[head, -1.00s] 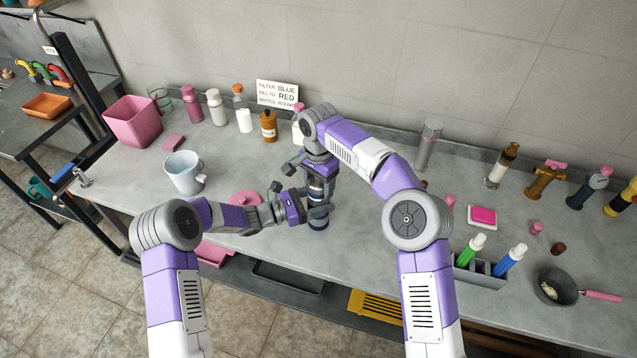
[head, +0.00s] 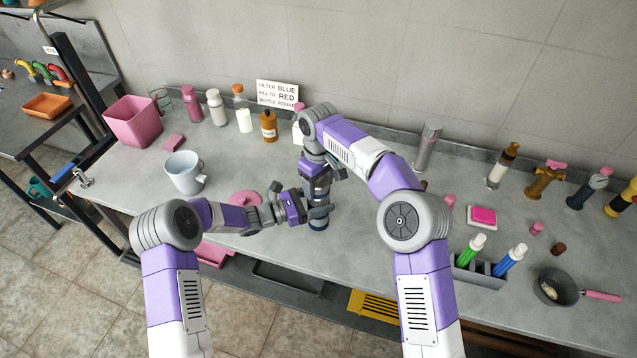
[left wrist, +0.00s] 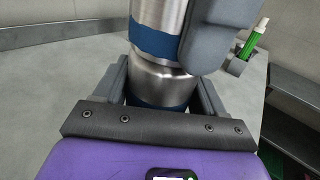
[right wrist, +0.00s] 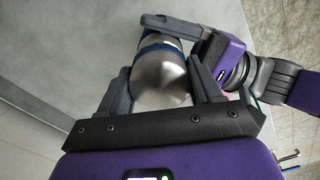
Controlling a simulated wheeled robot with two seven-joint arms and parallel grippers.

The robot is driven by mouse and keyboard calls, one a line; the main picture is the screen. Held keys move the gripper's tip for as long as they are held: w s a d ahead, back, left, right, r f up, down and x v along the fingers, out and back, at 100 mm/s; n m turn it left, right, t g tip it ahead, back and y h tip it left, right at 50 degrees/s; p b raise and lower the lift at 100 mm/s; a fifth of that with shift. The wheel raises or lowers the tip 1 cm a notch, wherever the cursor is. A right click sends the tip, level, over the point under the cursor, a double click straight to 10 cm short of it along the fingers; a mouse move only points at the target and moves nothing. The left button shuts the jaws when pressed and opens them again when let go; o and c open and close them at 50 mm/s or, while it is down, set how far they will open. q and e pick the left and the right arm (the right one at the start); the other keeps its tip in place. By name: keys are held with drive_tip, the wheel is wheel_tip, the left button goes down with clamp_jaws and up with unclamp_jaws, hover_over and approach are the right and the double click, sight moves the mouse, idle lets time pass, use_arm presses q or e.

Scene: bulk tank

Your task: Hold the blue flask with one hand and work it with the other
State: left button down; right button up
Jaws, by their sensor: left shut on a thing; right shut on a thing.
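The blue flask (left wrist: 160,82) is a steel cylinder with dark blue bands, standing upright on the counter near its front middle. In the head view its blue base (head: 318,224) shows below my grippers. My left gripper (head: 316,214) is shut around its lower body from the left; the left wrist view shows a finger on each side. My right gripper (head: 318,172) comes from above and is shut on the flask's upper part. In the right wrist view the rounded steel top (right wrist: 160,82) sits between its fingers. Much of the flask is hidden by the grippers.
A white mug (head: 183,172) and a pink lid-like disc (head: 244,199) stand left of the flask. A grey rack (head: 482,275) with green and blue markers and a small pan (head: 556,287) are at right. Bottles line the wall.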

drive_tip(key=n, duration=0.5)
drive_tip(key=shift+n, duration=0.4)
drive_tip(key=n, duration=0.9)
drive_tip(key=shift+r, duration=0.1)
drive_tip(key=n, duration=0.4)
drive_tip(key=shift+r, duration=0.2)
drive_tip(key=shift+r, duration=0.9)
